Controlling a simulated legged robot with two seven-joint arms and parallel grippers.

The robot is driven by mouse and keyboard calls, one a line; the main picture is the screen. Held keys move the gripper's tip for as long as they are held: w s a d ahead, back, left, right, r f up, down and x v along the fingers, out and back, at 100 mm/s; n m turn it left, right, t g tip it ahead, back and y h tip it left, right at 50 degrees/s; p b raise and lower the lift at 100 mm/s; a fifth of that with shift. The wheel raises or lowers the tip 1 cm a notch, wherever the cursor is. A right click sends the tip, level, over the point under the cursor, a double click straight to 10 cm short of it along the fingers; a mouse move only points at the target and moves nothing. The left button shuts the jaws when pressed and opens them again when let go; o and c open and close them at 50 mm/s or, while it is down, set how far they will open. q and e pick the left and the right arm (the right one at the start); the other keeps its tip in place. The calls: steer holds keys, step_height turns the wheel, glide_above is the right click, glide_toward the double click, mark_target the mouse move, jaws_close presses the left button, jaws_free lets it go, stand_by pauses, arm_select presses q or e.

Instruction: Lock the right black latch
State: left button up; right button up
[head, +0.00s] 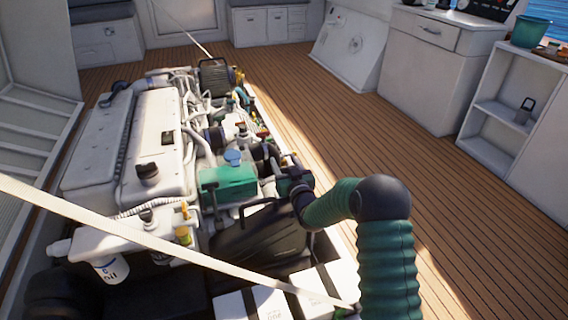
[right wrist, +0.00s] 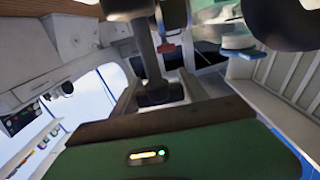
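My right gripper (head: 292,183) is a dark shape at the end of my green arm in the head view. It is over the right side of the engine (head: 150,135), close to the green block (head: 228,184). Its fingers blend into dark engine parts, so I cannot tell whether it is open or touching anything. I cannot pick out the right black latch for sure in either view. A black ribbed cover (head: 262,240) lies just below the gripper. The right wrist view shows mostly a green housing with a small light, and dark parts above it. My left gripper is not in view.
A pale strap (head: 130,235) crosses the front of the head view. The wooden deck (head: 330,110) right of the engine is clear, up to white cabinets (head: 425,75).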

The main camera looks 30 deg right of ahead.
steer(key=o, duration=0.3)
steer(key=p+v, duration=0.7)
steer(key=v, duration=0.9)
steer(key=shift+s+a+f, duration=0.15)
steer(key=shift+s, duration=0.25)
